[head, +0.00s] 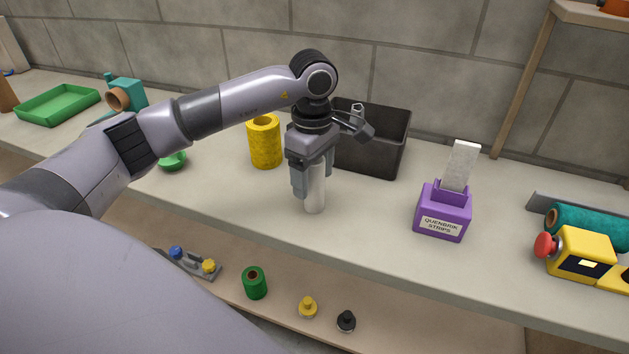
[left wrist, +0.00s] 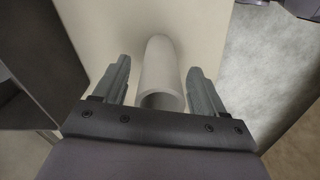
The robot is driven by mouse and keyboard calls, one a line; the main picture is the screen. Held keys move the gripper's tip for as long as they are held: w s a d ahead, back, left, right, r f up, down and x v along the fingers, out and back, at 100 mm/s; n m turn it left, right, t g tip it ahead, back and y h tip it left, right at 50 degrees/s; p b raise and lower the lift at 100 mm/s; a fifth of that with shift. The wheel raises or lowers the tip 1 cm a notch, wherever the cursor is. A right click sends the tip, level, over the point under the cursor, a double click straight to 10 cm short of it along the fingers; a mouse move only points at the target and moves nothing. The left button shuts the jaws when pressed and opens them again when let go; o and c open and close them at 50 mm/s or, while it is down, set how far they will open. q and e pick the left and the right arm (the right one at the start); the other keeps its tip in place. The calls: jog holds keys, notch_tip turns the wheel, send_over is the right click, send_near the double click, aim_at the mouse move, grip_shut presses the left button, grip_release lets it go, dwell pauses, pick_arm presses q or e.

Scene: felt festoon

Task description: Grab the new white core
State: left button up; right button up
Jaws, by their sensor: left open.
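The white core (head: 315,192) is a plain hollow tube standing upright on the bench, partly hidden by my left gripper in the head view. My left gripper (head: 313,190) points down from above it, with its fingers open around the core's upper part. In the left wrist view the core (left wrist: 161,75) lies between the two open fingers (left wrist: 159,85), with a visible gap on each side. Its hollow rim faces the camera. My right gripper is not in view.
A black bin (head: 385,150) stands close behind my gripper, and a yellow roll (head: 264,143) stands to its left. A purple strip box (head: 443,213) is to the right. A yellow box with a red button (head: 578,253) is farther right. The bench in front of the core is clear.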

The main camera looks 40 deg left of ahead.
pick_arm(q)
jog(key=shift+f, duration=0.5)
jog(key=shift+c, duration=0.3)
jog(key=c, duration=1.1)
jog(key=shift+r, duration=0.1)
